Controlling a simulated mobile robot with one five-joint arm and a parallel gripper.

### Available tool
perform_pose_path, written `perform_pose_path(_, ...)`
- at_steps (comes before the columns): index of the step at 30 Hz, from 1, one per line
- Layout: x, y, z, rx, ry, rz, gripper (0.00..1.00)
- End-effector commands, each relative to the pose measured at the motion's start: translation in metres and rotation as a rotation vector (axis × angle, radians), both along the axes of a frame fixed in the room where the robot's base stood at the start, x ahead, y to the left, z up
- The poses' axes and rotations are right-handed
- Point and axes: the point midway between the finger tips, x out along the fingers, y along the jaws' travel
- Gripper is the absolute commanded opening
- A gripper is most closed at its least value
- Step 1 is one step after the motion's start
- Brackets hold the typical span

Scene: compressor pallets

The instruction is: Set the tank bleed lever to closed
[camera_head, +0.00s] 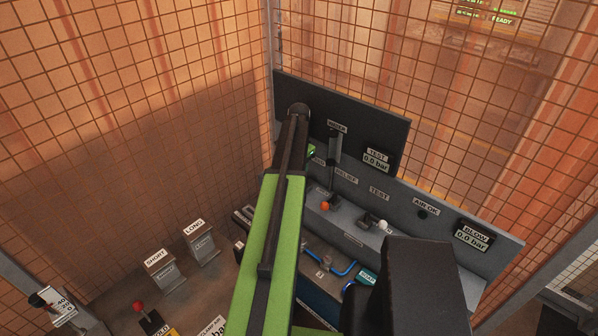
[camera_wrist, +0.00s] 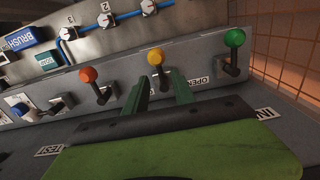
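In the wrist view a lever with a yellow knob (camera_wrist: 155,57) stands on a grey panel, its dark stem angled to one side. An upside-down OPEN label (camera_wrist: 199,80) is beside it. My gripper (camera_wrist: 161,82) has two dark green fingers spread apart, with the yellow-knobbed lever just beyond and between their tips. I cannot tell whether they touch it. A red-knobbed lever (camera_wrist: 88,75) is left of it and a green-knobbed lever (camera_wrist: 234,38) right. No tank bleed label is readable. In the head view my arm hides the gripper's tips.
White-knobbed valves (camera_wrist: 105,20) on blue pipe line the upper wrist view. In the head view a dark gauge panel (camera_head: 350,125) stands behind an orange-knobbed lever (camera_head: 325,206). Wire mesh (camera_head: 130,110) encloses the place. SHORT (camera_head: 160,258) and LONG (camera_head: 195,228) stands are at left.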

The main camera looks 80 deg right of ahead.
Motion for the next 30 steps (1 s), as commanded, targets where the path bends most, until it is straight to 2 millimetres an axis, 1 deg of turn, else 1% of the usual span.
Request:
perform_pose_path(1, 0.0, 0.0, 0.025, 0.0, 0.0, 0.0, 0.31)
perform_pose_path(12, -0.001, 0.0, 0.107, 0.002, -0.001, -0.001, 0.31)
perform_pose_path(15, 0.0, 0.0, 0.122, 0.002, -0.001, -0.001, 0.31)
perform_pose_path(19, 0.0, 0.0, 0.129, 0.003, -0.002, -0.001, 0.31)
perform_pose_path(30, 0.0, 0.0, 0.126, 0.003, -0.002, -0.001, 0.31)
